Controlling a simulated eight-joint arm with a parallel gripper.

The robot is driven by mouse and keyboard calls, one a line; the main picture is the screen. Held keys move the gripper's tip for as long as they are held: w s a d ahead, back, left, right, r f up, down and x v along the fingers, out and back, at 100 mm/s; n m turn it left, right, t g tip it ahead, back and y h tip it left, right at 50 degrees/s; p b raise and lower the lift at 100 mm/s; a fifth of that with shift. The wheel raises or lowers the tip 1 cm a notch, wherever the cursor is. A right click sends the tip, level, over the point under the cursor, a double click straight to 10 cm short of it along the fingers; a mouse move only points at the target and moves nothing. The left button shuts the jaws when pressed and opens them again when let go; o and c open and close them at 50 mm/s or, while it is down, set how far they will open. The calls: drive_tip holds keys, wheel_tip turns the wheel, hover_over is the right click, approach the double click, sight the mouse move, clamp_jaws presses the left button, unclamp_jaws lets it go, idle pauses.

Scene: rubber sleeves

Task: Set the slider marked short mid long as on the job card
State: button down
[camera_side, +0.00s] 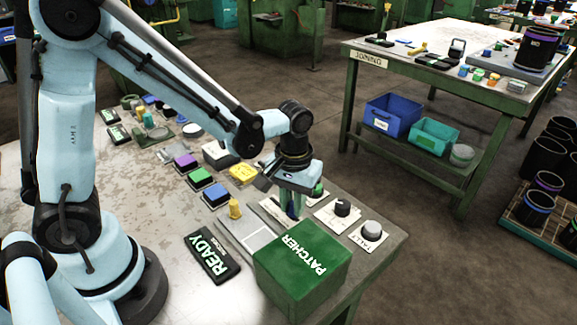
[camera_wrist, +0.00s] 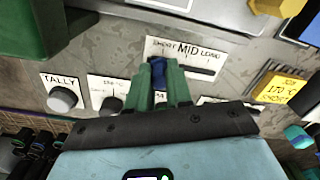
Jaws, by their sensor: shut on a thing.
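The slider plate marked SHORT MID LONG (camera_wrist: 185,50) is in the wrist view, with a dark slot running to the right. Its blue knob (camera_wrist: 158,72) is at the slot's left end, below SHORT. My gripper (camera_wrist: 163,80) is shut on this knob with its green fingers, which partly cover it. In the side view my gripper (camera_side: 292,207) is down at the panel behind the PATCHER box, and the slider is hidden there. The yellow job card (camera_wrist: 279,91) appears to read 170 °C and SHORT; in the side view it is a yellow plate (camera_side: 243,172).
The green PATCHER box (camera_side: 305,268) stands close in front of my gripper. A TALLY button (camera_side: 372,230) and a dark dial (camera_side: 342,207) sit to the right. A yellow peg (camera_side: 235,209) and the READY sign (camera_side: 212,257) are to the left.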

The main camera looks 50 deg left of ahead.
drive_tip(key=shift+d, duration=0.3)
drive_tip(key=c, duration=1)
unclamp_jaws()
drive_tip(key=shift+c, duration=0.2)
drive_tip(key=shift+r, duration=0.1)
wheel_tip(320, 180, up, 12)
drive_tip(key=shift+a, duration=0.1)
drive_tip(key=s+a+m+t, duration=0.4)
drive_tip(key=s+a+t, duration=0.1)
drive_tip(key=a+t, duration=0.1)
drive_tip(key=shift+s+m+t, duration=0.3)
drive_tip(key=shift+t, duration=0.3)
